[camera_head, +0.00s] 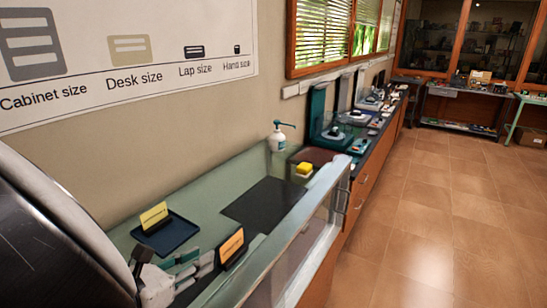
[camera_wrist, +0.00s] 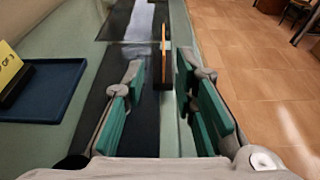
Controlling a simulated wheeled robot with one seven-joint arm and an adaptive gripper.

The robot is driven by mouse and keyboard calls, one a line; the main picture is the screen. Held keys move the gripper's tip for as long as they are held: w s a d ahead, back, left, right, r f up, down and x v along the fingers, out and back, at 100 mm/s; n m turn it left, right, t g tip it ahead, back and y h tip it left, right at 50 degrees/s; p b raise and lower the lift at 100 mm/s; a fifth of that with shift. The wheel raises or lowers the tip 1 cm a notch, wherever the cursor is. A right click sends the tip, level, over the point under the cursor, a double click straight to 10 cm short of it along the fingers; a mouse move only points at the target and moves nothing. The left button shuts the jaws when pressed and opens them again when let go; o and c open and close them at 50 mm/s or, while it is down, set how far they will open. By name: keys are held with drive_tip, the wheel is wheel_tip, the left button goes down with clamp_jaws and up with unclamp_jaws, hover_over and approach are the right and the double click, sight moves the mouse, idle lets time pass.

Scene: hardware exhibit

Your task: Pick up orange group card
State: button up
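The orange card (camera_head: 231,245) stands upright in a small dark holder on the counter inside the glass-fronted case. In the wrist view the orange card (camera_wrist: 163,45) shows nearly edge-on, ahead of and between the two fingers. My gripper (camera_head: 199,262) is low in the case, just left of the card in the head view. In the wrist view my gripper (camera_wrist: 160,68) is open, with green-padded fingers apart on either side of the card's line. Nothing is held. Whether the fingertips reach past the card's near edge is hard to tell.
A yellow card (camera_head: 154,216) stands on a dark blue tray (camera_head: 167,236) to the left. The glass front (camera_head: 312,232) runs close on the right. A black mat (camera_head: 264,203), a yellow block (camera_head: 304,169) and a pump bottle (camera_head: 277,137) are farther back.

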sight(232, 241)
drive_tip(key=x, duration=0.5)
drive_tip(key=shift+w+d, duration=0.25)
drive_tip(key=p+x, duration=0.1)
drive_tip(key=x, duration=0.3)
drive_tip(key=shift+s+d+r+p, duration=0.15)
drive_tip(key=shift+d+p, duration=0.1)
drive_tip(key=shift+p, duration=0.15)
drive_tip(key=shift+w+d+f, duration=0.25)
drive_tip(key=shift+w, duration=0.3)
clamp_jaws()
